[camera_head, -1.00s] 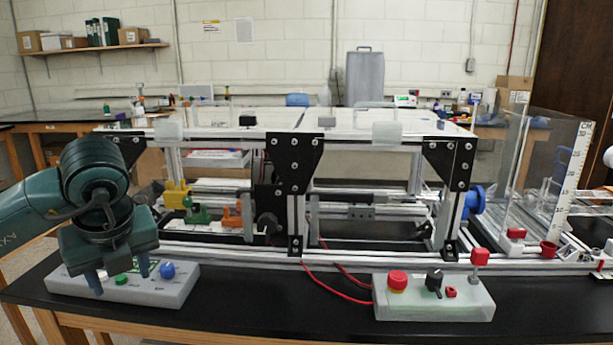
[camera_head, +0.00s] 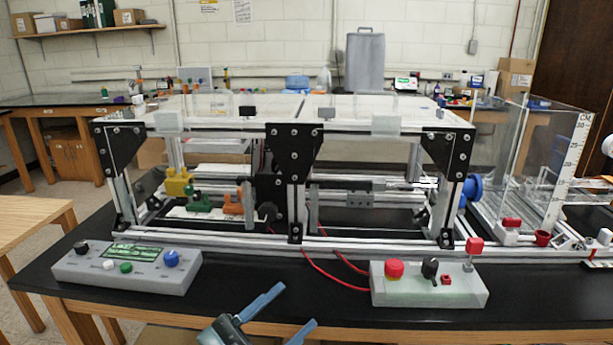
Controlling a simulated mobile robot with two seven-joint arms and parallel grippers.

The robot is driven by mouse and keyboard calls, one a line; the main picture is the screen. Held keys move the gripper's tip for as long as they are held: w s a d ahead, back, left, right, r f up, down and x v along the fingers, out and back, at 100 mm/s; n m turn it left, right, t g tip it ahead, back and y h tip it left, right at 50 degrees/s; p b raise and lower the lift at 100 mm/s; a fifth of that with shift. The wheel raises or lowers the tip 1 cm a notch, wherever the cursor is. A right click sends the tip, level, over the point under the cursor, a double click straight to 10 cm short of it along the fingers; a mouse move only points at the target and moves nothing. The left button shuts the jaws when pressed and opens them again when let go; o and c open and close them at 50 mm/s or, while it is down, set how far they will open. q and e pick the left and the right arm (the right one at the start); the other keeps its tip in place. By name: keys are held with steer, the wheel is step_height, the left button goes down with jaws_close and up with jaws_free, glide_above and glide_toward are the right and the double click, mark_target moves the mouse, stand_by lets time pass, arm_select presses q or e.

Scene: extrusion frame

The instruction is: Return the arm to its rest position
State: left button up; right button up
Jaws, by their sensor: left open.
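My left gripper (camera_head: 291,312) is low in the head view, at the front edge of the black bench. Its two blue fingers are spread apart with nothing between them. It points up and to the right, and the rest of the left arm is cut off by the bottom of the picture. The grey control box (camera_head: 128,269) with blue, green, white and black knobs stands to its left, apart from it. My right gripper is not in the picture.
The extrusion frame (camera_head: 296,235) stands across the black bench (camera_head: 330,318). A pale box (camera_head: 430,292) with red buttons and a black knob stands front right, with red cables behind. A clear tank (camera_head: 540,165) stands at the right. A wooden table (camera_head: 30,240) is at the left.

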arm_select(q)
steer(key=s+a+f+n+t+y, duration=0.1)
steer(key=a+f+n+y, duration=0.3)
steer(key=f+n+y, duration=0.3)
steer(key=s+a+f+n+t+y, duration=0.1)
steer(key=a+f+n+y, duration=0.4)
steer(key=f, duration=0.5)
steer(key=s+a+f+n+g+y+p, duration=0.1)
steer(key=s+a+f+n+g+y, duration=0.1)
steer(key=s+f, duration=0.6)
step_height(320, 180, down, 2)
steer(key=g+y, duration=0.1)
steer(key=g, duration=0.1)
steer(key=shift+s+f+g, duration=0.15)
steer(key=shift+s+g, duration=0.15)
steer(key=shift+s, duration=0.1)
